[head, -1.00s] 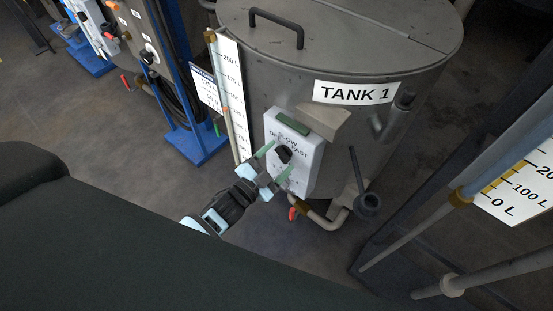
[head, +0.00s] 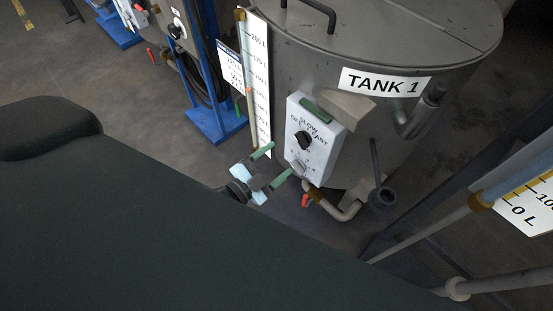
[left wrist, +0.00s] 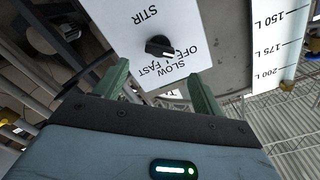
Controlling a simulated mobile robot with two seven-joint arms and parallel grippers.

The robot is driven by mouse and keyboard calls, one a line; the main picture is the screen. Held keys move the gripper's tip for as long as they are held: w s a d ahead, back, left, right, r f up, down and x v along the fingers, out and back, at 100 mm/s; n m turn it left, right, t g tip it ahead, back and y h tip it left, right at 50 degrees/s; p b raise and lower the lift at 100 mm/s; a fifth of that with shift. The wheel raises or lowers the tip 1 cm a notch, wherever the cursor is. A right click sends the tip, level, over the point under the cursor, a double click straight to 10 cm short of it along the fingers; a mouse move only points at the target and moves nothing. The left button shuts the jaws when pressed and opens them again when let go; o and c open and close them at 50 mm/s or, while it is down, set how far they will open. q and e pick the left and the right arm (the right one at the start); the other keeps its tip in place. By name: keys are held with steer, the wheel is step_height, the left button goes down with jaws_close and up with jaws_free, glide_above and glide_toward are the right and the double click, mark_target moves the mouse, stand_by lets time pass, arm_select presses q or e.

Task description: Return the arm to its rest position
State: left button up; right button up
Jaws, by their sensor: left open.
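My left gripper (head: 277,166) is open and empty, with green fingers, below and left of the control box in the head view. The white control box (head: 318,137) is on the front of Tank 1 and carries a black knob (head: 303,140) marked SLOW, OFF and FAST. In the left wrist view the knob (left wrist: 160,46) sits beyond the open fingers (left wrist: 160,92), apart from them, with STIR printed on the panel. My left forearm is mostly hidden behind my dark body in the head view. My right gripper does not show.
Tank 1 (head: 385,45) stands close in front, with a level scale (head: 258,85) on its left. A pipe with a red-handled valve (head: 306,201) and a dark lever fitting (head: 381,197) are low at its front. A blue stand (head: 216,124) is farther left, with open floor beside it.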

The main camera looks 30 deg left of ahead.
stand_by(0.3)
arm_select(q)
steer(key=s+a+n+g+y+p, duration=0.1)
steer(key=s+n+g+p, duration=0.3)
steer(key=s, duration=1)
steer(key=s+n+g+y+p, duration=0.3)
steer(key=s+n+g+p, duration=0.1)
steer(key=s, duration=1)
steer(key=shift+a+f+n, duration=0.35)
steer(key=shift+n, duration=0.55)
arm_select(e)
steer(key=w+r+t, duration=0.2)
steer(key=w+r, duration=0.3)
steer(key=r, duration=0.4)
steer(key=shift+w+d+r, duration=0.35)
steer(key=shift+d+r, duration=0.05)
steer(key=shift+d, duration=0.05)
